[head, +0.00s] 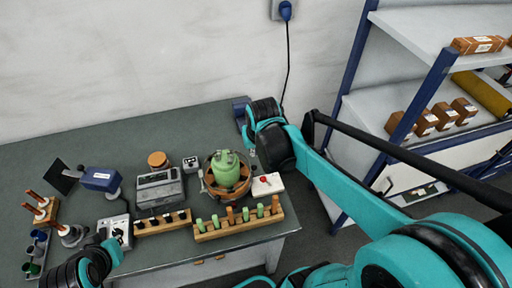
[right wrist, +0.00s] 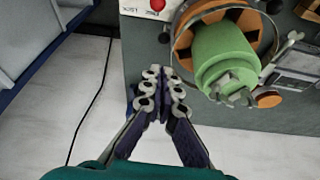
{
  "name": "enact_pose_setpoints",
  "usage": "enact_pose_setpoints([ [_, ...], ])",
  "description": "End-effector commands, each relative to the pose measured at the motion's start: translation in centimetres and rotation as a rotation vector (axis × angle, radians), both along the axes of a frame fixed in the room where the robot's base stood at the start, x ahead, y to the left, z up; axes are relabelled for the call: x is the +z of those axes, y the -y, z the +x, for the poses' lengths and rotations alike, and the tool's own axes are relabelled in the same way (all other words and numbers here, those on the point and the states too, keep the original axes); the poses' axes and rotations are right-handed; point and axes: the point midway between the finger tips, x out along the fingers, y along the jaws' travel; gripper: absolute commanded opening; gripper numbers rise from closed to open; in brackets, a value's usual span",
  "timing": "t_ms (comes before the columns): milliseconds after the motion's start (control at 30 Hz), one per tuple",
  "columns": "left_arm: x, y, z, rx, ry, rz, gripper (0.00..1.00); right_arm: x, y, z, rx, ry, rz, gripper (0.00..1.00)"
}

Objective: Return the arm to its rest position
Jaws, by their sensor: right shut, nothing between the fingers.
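My right arm comes in from the lower right in the head view and its wrist hangs over the right back part of the table (head: 60,151). My right gripper (head: 251,148) is mostly hidden by the wrist there. In the right wrist view the right gripper (right wrist: 163,76) is shut, its fingertips together and empty, over the table's corner. It is apart from the green round part in the wooden ring (right wrist: 222,55). Part of my left arm shows at the lower left of the head view; its fingers are not visible.
The green part on its wooden ring (head: 228,170) stands beside a white box with a red button (head: 267,184). A wooden rack with green pegs (head: 238,221), a grey device (head: 158,190) and a blue box (head: 101,179) stand on the table. A shelf (head: 385,103) with cartons stands right.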

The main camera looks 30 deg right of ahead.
Motion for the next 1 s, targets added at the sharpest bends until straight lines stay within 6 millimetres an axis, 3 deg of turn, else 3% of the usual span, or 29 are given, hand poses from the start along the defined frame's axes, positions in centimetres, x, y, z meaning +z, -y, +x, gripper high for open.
enact_pose_setpoints([
  [200,0.0,0.0,0.0,0.0,0.0,0.0,0.0,2.0,-0.2,-0.7,0.0,0.0,0.0,0.0],
  [533,-0.2,0.0,0.0,0.0,0.0,0.0,0.0,2.2,-0.6,-1.1,0.011,0.009,-0.001,0.0],
  [1000,-2.9,0.0,0.0,0.0,0.0,0.0,0.0,-0.8,-7.5,-8.2,0.243,0.215,-0.033,0.0],
])
